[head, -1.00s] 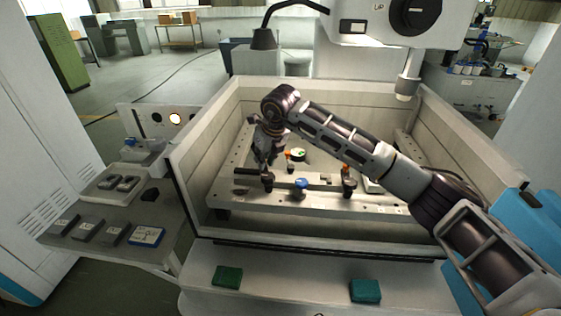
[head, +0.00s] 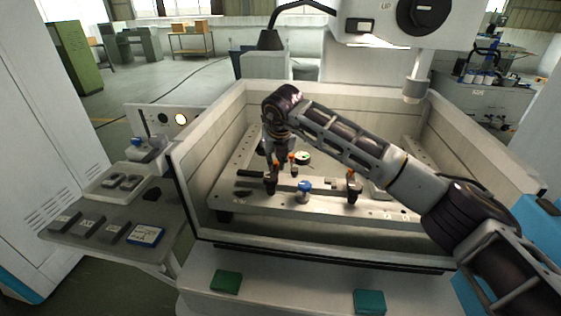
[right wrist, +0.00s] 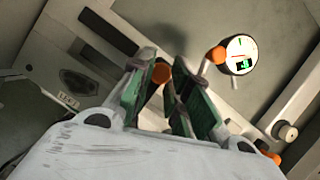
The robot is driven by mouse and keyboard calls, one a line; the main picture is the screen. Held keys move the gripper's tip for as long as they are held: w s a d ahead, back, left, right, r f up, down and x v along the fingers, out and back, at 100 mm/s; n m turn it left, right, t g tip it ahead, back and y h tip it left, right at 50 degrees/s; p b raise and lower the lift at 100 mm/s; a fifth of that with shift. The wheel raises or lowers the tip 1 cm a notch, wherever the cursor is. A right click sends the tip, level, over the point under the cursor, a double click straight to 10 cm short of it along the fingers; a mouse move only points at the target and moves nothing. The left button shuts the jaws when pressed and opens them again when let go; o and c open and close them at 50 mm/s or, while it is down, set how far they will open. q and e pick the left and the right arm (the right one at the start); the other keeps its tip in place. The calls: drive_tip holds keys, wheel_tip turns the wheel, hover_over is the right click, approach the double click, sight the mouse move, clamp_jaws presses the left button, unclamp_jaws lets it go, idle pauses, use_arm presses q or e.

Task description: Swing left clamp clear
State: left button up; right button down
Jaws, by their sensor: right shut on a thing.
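My right gripper (head: 277,158) points down over the left part of the fixture plate, at the left clamp (head: 270,184). In the right wrist view its green-padded fingers (right wrist: 162,88) are shut on the left clamp's orange-tipped handle (right wrist: 161,73). A label beside a dark recess on the plate (right wrist: 68,98) is too blurred to read surely. The right clamp (head: 352,186), dark with an orange tip, stands upright further right. My left gripper is not in view.
A blue-topped knob (head: 304,190) stands between the clamps. A round dial gauge (head: 302,157) is close behind my gripper; it also shows in the right wrist view (right wrist: 240,54). Tank walls (head: 208,122) surround the plate. The machine head (head: 415,88) hangs at the upper right.

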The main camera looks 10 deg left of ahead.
drive_tip(key=shift+w+d+r, duration=0.1)
drive_tip(key=shift+w+r, duration=0.1)
drive_tip(key=shift+r, duration=0.15)
drive_tip(key=c, duration=1.6)
unclamp_jaws()
drive_tip(key=shift+o, duration=1.4)
drive_tip(key=shift+f, duration=0.1)
drive_tip(key=shift+s+f, duration=0.1)
drive_tip(key=shift+f, duration=0.05)
drive_tip(key=shift+v, duration=6)
drive_tip(key=shift+s+f, duration=0.1)
